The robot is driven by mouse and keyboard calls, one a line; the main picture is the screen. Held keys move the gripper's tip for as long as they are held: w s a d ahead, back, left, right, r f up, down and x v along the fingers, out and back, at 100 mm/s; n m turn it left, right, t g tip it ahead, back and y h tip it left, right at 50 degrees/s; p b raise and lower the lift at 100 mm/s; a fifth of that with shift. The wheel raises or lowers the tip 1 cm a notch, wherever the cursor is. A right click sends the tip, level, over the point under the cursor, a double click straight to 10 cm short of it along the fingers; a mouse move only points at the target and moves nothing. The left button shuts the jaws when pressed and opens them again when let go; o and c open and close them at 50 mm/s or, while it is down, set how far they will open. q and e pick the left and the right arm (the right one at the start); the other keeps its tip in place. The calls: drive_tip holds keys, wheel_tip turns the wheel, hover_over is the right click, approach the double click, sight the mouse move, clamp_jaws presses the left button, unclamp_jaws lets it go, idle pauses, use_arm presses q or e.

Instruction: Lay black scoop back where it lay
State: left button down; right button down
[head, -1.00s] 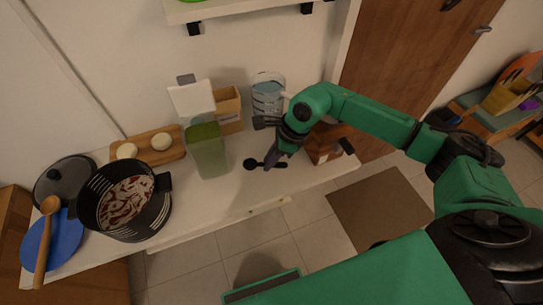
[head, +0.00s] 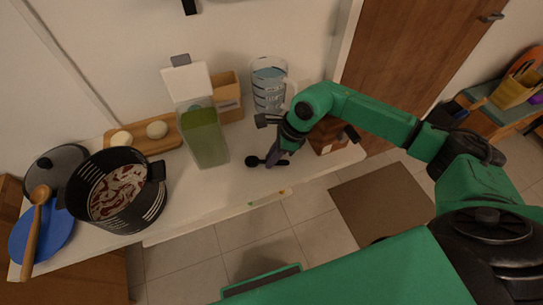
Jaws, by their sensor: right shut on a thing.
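The black scoop (head: 252,161) is at the front right part of the white counter (head: 205,200), its round bowl pointing left and its handle running right. My right gripper (head: 271,161) points down at the counter and is shut on the scoop's handle. The scoop is at or very near the counter top; I cannot tell if it touches. The fingers hide part of the handle. My left gripper is not in view.
Left of the scoop stands a green-filled container (head: 205,138) with its lid open. Behind are a cardboard box (head: 228,97) and a clear pitcher (head: 269,88). A brown box (head: 327,136) is right of my gripper. A black pot (head: 120,195) stands further left.

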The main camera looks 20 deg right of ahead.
drive_tip(key=shift+f, duration=0.15)
drive_tip(key=c, duration=0.7)
unclamp_jaws()
drive_tip(key=b+v, duration=0.3)
drive_tip(key=v, duration=1.1)
drive_tip(key=shift+r, duration=0.3)
drive_tip(key=shift+s+d, duration=0.15)
